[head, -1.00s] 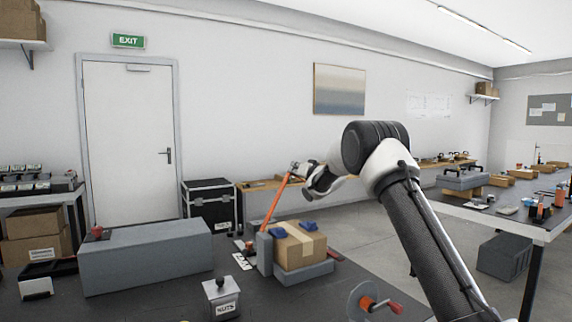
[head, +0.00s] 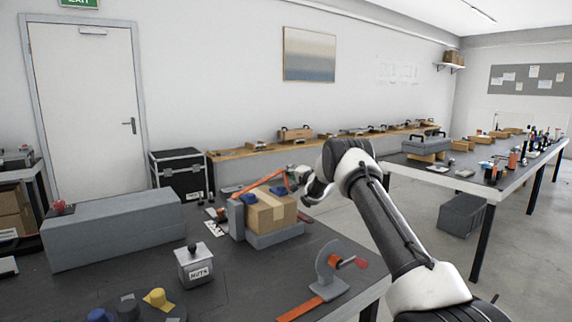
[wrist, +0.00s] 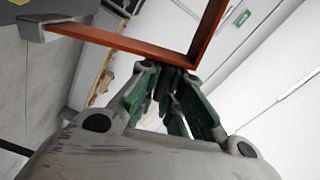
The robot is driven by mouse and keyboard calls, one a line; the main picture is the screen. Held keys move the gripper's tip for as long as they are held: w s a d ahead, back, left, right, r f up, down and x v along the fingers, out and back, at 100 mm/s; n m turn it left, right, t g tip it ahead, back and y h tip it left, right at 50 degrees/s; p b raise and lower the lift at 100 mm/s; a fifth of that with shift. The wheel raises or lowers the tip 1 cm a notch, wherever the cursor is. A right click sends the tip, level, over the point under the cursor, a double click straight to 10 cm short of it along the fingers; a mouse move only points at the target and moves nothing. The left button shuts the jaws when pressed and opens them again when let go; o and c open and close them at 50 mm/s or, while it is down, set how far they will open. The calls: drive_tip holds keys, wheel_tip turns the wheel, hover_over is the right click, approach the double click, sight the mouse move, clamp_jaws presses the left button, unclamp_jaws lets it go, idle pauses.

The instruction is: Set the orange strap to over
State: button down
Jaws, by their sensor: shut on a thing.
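The orange strap (head: 262,181) rises at a slant from the grey post (head: 236,219) left of the cardboard box (head: 262,214) and passes above the box's top. My gripper (head: 292,178) is shut on the strap near the box's upper right corner. In the wrist view the strap (wrist: 130,42) bends sharply at my fingertips (wrist: 165,75), and a grey end piece (wrist: 30,28) shows at its left. The box has blue corner pieces on top and sits on a grey base (head: 276,236). My fingers partly hide the strap's held part.
A grey disc-shaped mount with a red-tipped handle (head: 330,270) stands right of the box, with a flat orange strip (head: 299,309) beside it. A long grey block (head: 115,228) lies left.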

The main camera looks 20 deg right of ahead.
drive_tip(key=shift+d+f+m, duration=0.2)
drive_tip(key=shift+f+m, duration=0.1)
drive_tip(key=shift+f, duration=0.3)
drive_tip(key=c, duration=1.6)
unclamp_jaws()
drive_tip(key=shift+o, duration=0.2)
drive_tip(key=v, duration=1.2)
